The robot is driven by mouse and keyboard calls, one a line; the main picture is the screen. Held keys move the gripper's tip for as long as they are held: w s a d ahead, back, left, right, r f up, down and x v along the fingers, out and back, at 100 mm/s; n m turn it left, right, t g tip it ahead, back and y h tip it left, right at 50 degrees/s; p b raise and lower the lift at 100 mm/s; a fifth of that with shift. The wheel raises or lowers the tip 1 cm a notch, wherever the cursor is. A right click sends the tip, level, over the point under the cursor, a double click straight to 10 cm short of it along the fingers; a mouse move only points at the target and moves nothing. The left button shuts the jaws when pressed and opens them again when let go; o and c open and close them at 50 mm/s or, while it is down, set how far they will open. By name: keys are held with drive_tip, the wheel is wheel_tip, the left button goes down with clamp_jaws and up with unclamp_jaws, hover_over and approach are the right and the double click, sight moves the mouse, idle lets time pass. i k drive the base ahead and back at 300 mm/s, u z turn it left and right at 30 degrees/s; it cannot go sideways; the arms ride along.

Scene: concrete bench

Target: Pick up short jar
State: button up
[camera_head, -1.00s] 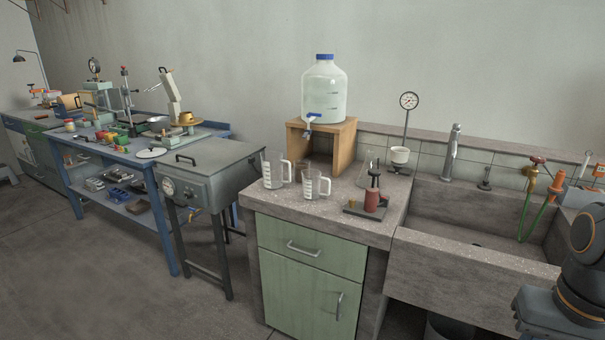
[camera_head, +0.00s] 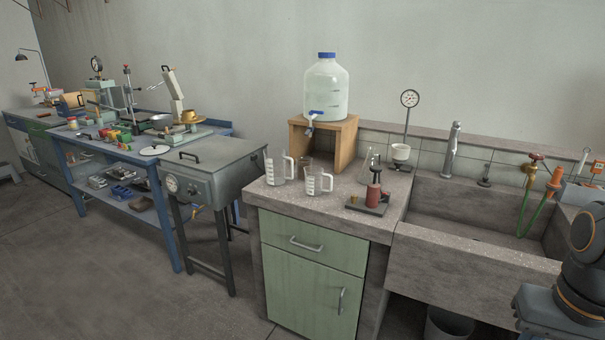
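I cannot pick out the short jar for sure. A small brownish vessel (camera_head: 306,161) stands on the concrete bench behind two clear measuring jugs, and they partly hide it. A very small amber piece (camera_head: 354,199) sits on a dark plate beside a reddish-brown pump-like device (camera_head: 374,196). Both are too small to identify. The clear jugs (camera_head: 276,173) and (camera_head: 317,183) have handles and stand near the bench's front left. My gripper is not in view; only dark parts of my arm show at the lower right edge.
A large blue-capped water bottle (camera_head: 326,90) sits on a wooden stand (camera_head: 346,142). A gauge on a rod (camera_head: 409,99) and white cup (camera_head: 400,151) stand behind. The sink (camera_head: 470,225) is on the right. A blue workbench (camera_head: 110,177) is cluttered; floor (camera_head: 90,270) at left is clear.

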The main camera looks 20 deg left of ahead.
sight(304, 169)
drive_tip(key=z, duration=0.05)
drive_tip(key=k, duration=0.45)
drive_tip(key=u, duration=1.1)
drive_tip(key=i, duration=0.65)
drive_tip(key=u, duration=0.9)
drive_tip(key=i, duration=1.7)
drive_tip(key=z, duration=1.1)
drive_tip(key=i, duration=0.55)
drive_tip(key=z, duration=0.6)
